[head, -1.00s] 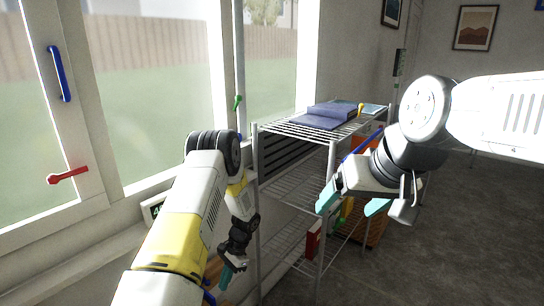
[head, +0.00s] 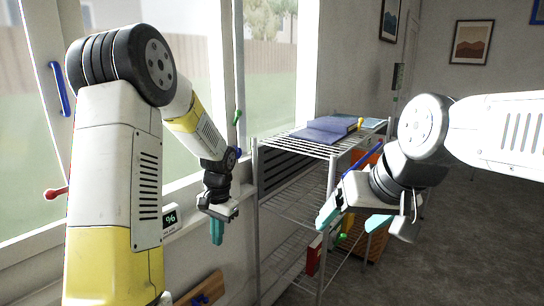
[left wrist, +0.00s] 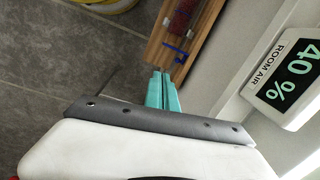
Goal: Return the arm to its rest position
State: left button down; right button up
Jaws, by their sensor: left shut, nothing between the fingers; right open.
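My left gripper (head: 217,231) hangs with its teal fingers pointing down in front of the wall below the window, left of the wire shelf. In the left wrist view its teal fingers (left wrist: 162,92) are shut together with nothing between them. My right gripper (head: 350,218) is at the right in the head view, in front of the shelf, with its two teal fingers spread apart and empty.
A wire shelf (head: 331,176) stands in the middle with blue books (head: 325,130) on top. A humidity display (left wrist: 288,72) reading 40 % sits near the sill. A wooden board (head: 203,291) is below. Window handles, blue (head: 59,88) and red (head: 55,193), are at left.

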pick_arm(q)
jog(key=s+d+r+n+t+h, duration=0.1)
jog(key=s+r+n+t+h, duration=0.2)
jog(key=s+r, duration=1.7)
jog(key=s+n+t, duration=0.1)
jog(key=t, duration=0.2)
jog(key=shift+d+n, duration=0.35)
jog(key=shift+n, duration=0.05)
